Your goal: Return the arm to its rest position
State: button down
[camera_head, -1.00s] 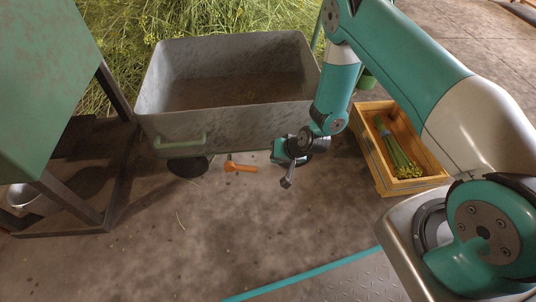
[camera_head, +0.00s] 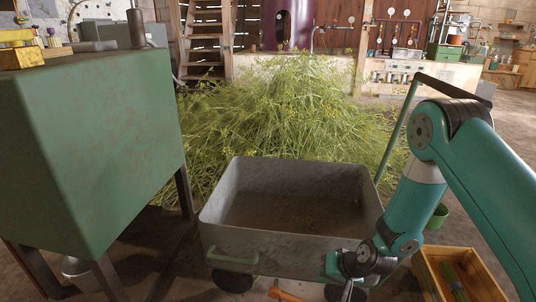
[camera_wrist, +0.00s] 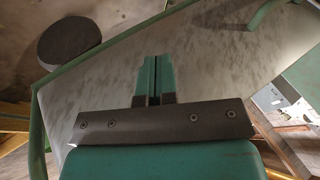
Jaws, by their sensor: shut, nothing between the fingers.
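My teal arm reaches in from the right in the head view, and my gripper (camera_head: 347,291) hangs at the bottom edge, in front of the front right part of a grey metal cart (camera_head: 290,248). The lowest part of the gripper is at the picture's edge. In the wrist view the two teal fingers (camera_wrist: 154,80) lie together with nothing between them, before a large grey surface with a green edge.
An orange-handled tool (camera_head: 285,294) lies on the floor left of my gripper. A wooden crate (camera_head: 428,284) stands at right. A green cabinet (camera_head: 105,140) on legs stands at left. A heap of cut herbs (camera_head: 285,125) lies behind the cart.

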jog(key=s+a+r+n+g+p, duration=0.1)
jog(key=s+a+r+n, duration=0.15)
jog(key=r, duration=0.65)
jog(key=s+a+r+n+g, duration=0.1)
jog(key=s+r, duration=0.2)
jog(key=r, duration=0.5)
jog(key=s+a+r+n+g+p, duration=0.1)
jog(key=s+r+n, duration=0.15)
jog(key=r, duration=0.65)
jog(key=s+d+r+n+g+h+p, duration=0.1)
jog(key=s+r+n, duration=0.1)
jog(key=s+r, duration=0.6)
jog(key=s+d+r+n+g+p, duration=0.1)
jog(key=s+d+r+p, duration=0.1)
jog(key=s+r, duration=0.6)
notch_tip(320, 180, up, 34)
jog(key=s+p, duration=0.1)
jog(key=p, duration=3.5)
jog(key=shift+s+a+r+p, duration=0.2)
jog(key=shift+s+a+p, duration=0.05)
jog(key=shift+p, duration=0.05)
